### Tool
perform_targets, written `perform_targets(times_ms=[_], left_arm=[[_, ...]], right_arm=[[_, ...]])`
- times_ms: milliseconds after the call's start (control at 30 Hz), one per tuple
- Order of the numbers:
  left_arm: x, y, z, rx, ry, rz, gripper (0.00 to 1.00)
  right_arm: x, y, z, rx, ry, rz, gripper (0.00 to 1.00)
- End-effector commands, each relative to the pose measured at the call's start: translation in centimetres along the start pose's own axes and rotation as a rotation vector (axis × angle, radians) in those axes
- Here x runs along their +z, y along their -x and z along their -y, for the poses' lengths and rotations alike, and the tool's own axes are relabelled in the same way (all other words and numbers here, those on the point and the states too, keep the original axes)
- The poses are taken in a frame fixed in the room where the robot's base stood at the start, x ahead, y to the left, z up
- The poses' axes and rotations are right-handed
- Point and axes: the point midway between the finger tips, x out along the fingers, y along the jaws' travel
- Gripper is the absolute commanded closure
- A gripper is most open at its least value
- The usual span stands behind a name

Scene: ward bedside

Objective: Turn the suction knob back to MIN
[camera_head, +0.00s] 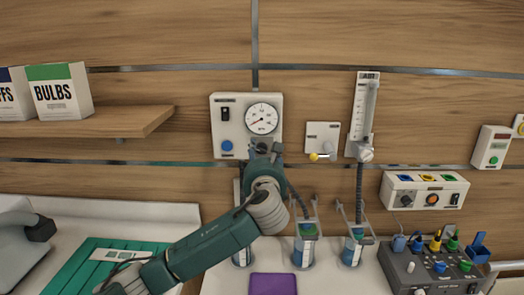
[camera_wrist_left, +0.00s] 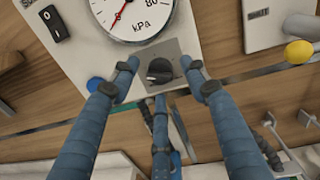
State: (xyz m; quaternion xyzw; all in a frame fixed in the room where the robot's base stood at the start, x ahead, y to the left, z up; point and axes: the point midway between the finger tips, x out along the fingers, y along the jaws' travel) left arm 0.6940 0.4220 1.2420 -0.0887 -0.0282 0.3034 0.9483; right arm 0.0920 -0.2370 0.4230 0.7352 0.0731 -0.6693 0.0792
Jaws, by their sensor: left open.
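The suction unit (camera_head: 232,106) is a pale box on the wood wall with a round kPa gauge (camera_head: 262,119), a dark rocker switch and a blue button. In the left wrist view the dark suction knob (camera_wrist_left: 159,70) sits on a grey plate below the gauge. My left gripper (camera_wrist_left: 163,76) is open, with one fingertip on either side of the knob; I cannot tell whether they touch it. In the head view my left gripper (camera_head: 262,152) is in front of the unit's lower edge and hides the knob. The gauge's red needle points to the lower left. My right gripper is not in view.
A flowmeter (camera_head: 367,105) and a small plate with a yellow knob (camera_head: 314,156) are to the right. Canisters (camera_head: 305,249) and hoses hang below. A shelf (camera_head: 90,124) with boxes is at left. A purple item (camera_head: 273,284) lies on the surface below.

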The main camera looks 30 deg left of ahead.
Motion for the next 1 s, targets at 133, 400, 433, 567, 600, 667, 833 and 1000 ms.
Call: perform_targets(times_ms=[133,400,433,567,600,667,833,1000], left_arm=[[0.0,-0.57,0.02,-0.001,0.001,0.0,0.54],[-0.02,-0.58,0.02,-0.001,0.001,0.0,0.64],[-0.02,-0.57,0.02,-0.001,0.001,0.0,0.7],[-0.02,-0.56,0.02,-0.001,0.001,0.0,0.96],[-0.03,-0.56,0.02,-0.001,0.001,0.0,0.99],[-0.03,-0.56,0.02,-0.001,0.001,0.0,0.99],[-0.02,-0.55,0.02,0.0,0.016,-0.002,0.99],[0.04,-0.56,0.01,0.001,0.075,-0.006,0.99]], right_arm=[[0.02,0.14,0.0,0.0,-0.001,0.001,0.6],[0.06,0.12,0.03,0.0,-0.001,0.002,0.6],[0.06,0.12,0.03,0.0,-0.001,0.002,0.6],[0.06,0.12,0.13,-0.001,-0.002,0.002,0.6],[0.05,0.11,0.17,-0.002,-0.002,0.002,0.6],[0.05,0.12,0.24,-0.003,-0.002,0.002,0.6],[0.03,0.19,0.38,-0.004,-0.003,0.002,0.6],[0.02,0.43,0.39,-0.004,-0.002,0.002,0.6]])
